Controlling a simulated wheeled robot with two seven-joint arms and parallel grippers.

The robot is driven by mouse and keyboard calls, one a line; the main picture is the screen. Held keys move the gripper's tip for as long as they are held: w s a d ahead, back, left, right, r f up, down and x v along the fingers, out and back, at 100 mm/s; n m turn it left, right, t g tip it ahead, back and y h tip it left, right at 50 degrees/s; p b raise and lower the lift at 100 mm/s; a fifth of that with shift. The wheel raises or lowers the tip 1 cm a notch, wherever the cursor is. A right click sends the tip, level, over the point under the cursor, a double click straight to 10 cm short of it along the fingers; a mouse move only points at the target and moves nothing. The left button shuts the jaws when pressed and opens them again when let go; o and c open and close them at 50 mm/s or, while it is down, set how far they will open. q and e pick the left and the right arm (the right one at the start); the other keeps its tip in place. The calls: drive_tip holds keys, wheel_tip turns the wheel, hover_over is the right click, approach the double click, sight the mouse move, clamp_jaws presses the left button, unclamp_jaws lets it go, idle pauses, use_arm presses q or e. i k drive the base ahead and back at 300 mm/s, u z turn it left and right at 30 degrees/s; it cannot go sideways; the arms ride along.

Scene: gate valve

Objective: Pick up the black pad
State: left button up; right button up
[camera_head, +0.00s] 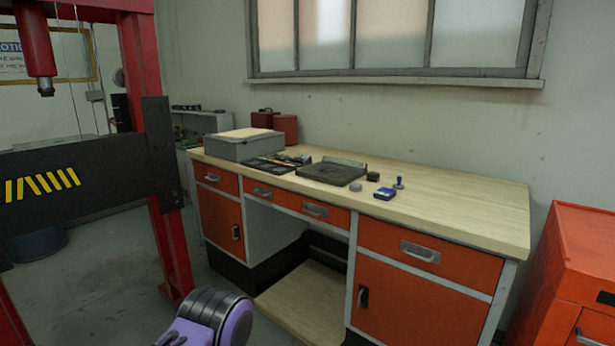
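No gripper shows in view. Only a purple and black part, probably of my arm, shows at the bottom edge, well short of the bench.
Near the pad are a small grey disc (355,187), a blue box (385,193), a blue stamp-like piece (399,183) and a dark tool tray (270,164). A red press frame (150,120) stands left, an orange cabinet (575,265) right. The bench's right end is clear.

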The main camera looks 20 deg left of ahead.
sight(371, 176)
drive_tip(key=u, duration=1.45)
drive_tip(key=i, duration=2.7)
drive_tip(key=z, duration=3)
